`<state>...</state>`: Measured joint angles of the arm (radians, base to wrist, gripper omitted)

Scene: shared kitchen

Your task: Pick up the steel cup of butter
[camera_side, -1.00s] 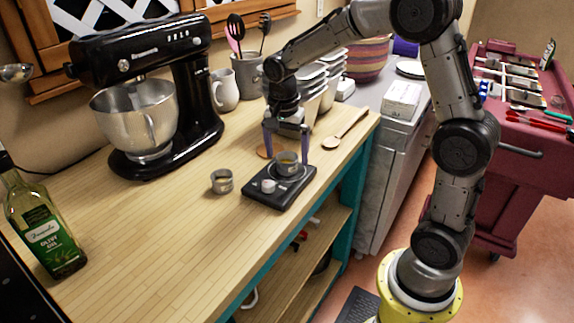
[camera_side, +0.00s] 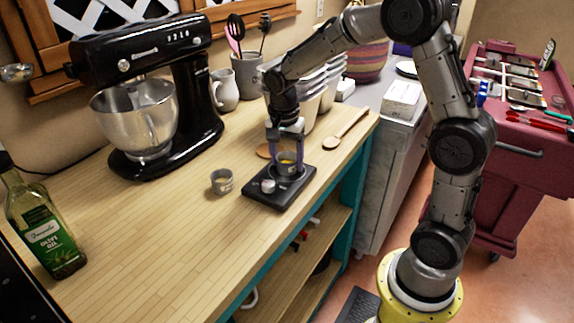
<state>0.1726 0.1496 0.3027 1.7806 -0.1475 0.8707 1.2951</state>
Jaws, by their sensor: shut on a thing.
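A small steel cup (camera_side: 287,168) with yellow butter in it is at the black kitchen scale (camera_side: 268,203), over its round plate. My gripper (camera_side: 286,163) points down around this cup, its fingers closed on the cup's sides. I cannot tell whether the cup still touches the plate. A second steel cup (camera_side: 222,182) stands on the wooden counter to the left of the scale. A small white object (camera_side: 268,186) sits on the scale's left part.
A black stand mixer (camera_side: 150,90) with a steel bowl stands at the back left, an olive oil bottle (camera_side: 45,230) at the front left. The front counter (camera_side: 170,240) is clear.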

